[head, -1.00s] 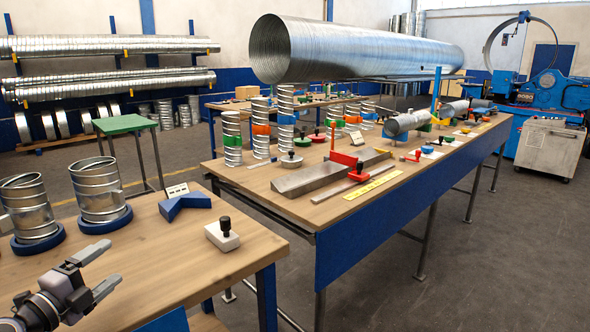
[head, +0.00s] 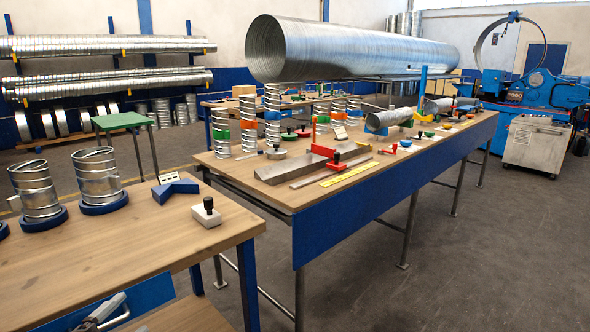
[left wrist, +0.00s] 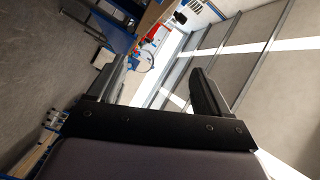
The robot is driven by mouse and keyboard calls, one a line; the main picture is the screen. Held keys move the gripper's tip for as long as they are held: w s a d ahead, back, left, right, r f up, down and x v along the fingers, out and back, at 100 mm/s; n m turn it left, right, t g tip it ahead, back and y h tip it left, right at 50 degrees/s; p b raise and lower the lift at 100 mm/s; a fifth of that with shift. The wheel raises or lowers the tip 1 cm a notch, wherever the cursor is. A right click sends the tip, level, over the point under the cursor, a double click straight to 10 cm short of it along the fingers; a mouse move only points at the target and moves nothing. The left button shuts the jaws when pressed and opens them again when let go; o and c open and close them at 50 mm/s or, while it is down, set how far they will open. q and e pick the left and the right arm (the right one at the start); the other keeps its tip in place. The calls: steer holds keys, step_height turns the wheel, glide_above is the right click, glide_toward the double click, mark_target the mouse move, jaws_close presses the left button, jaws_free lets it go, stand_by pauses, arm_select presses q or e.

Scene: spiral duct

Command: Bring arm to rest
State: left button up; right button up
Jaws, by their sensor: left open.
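The rest of the left arm lies below the head picture. My right gripper is in neither view.
The near table (head: 160,235) holds spiral duct pieces on blue rings (head: 103,203), a blue angled block (head: 175,189) and a white block with a black knob (head: 206,213). A long workbench (head: 375,190) stands behind it. Open floor (head: 430,270) lies to the right.

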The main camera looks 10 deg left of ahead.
arm_select(q)
steer(key=s+d+f+n+g, duration=0.7)
steer(key=s+d+f+n, duration=0.5)
steer(key=s+d+f, duration=0.6)
steer(key=shift+s+d+f, duration=0.25)
steer(key=shift+d+f, duration=0.05)
steer(key=shift+d, duration=0.1)
